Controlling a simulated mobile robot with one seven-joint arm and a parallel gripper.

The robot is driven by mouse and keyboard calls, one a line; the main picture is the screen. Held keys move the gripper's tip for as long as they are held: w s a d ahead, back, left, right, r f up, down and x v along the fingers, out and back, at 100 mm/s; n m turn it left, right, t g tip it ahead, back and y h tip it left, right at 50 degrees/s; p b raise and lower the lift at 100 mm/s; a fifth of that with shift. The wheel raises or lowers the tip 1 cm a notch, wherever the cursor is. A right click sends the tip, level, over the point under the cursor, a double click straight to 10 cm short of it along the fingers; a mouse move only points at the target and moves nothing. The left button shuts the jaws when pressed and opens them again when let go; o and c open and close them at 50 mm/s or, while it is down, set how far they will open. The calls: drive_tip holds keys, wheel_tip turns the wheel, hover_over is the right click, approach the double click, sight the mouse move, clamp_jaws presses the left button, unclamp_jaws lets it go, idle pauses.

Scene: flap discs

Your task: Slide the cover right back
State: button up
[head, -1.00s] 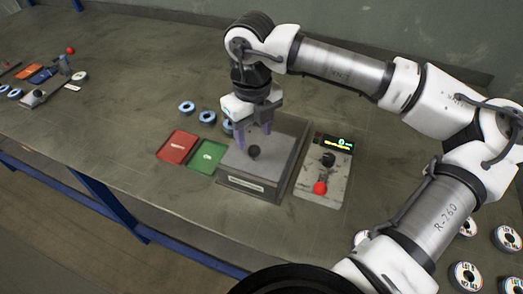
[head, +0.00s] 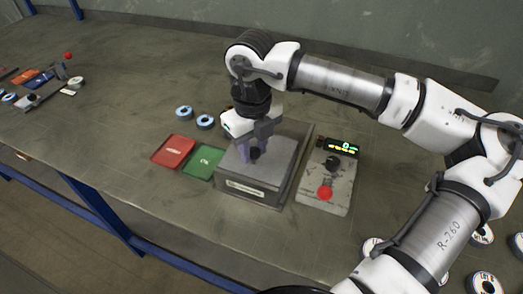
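The cover is a grey sliding lid (head: 272,172) on top of a grey box (head: 250,189) with a label on its front. A dark round knob (head: 254,153) stands on the lid. My gripper (head: 259,151) is low over the lid, pointing down, with its purple fingers at the knob. The fingers partly hide the knob, and I cannot tell whether they touch or grip it. The lid appears to cover the box top; the inside of the box is hidden.
A red tray (head: 173,151) and a green tray (head: 203,162) lie left of the box. Several blue-rimmed discs (head: 205,122) lie behind them. A control panel (head: 328,180) with a red button and lit display stands close on the right. The bench front left is clear.

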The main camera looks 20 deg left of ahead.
drive_tip(key=shift+w+d+b, duration=0.1)
drive_tip(key=shift+w+b, duration=0.4)
drive_tip(key=shift+w, duration=2.5)
drive_tip(key=w, duration=0.8)
drive_tip(key=shift+d+p, duration=0.15)
drive_tip(key=shift+p, duration=0.15)
drive_tip(key=o, duration=0.4)
drive_tip(key=shift+w, duration=0.15)
drive_tip(key=o, duration=0.4)
drive_tip(key=shift+c, duration=0.2)
wheel_tip(320, 180, up, 8)
drive_tip(key=p, duration=0.4)
drive_tip(key=shift+p, duration=0.35)
